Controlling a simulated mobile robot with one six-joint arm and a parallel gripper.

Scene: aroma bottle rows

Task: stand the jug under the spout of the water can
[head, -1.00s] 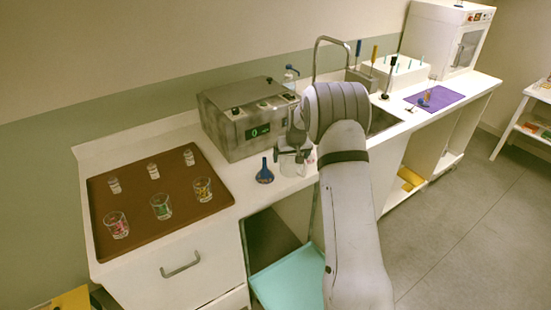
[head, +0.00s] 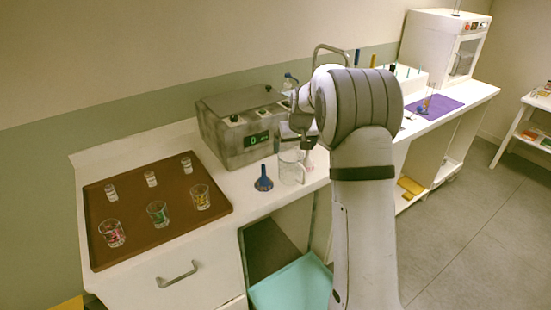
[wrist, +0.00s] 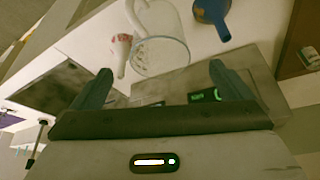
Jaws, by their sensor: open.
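The jug (head: 291,168) is clear glass with a handle and stands upright on the white counter, in front of the grey metal box and right of the blue funnel. In the wrist view the jug (wrist: 163,45) lies just beyond my fingertips, and looks empty. My gripper (wrist: 160,72) is open and empty, apart from the jug. In the head view it is above and behind the jug, partly hidden by my arm. I cannot clearly make out the water can or its spout.
The grey metal box (head: 230,145) with a green display stands close behind the jug. The blue funnel (head: 263,180) is left of it, and a pinkish bottle (wrist: 120,52) is beside it. A brown tray (head: 180,217) of glasses fills the left counter.

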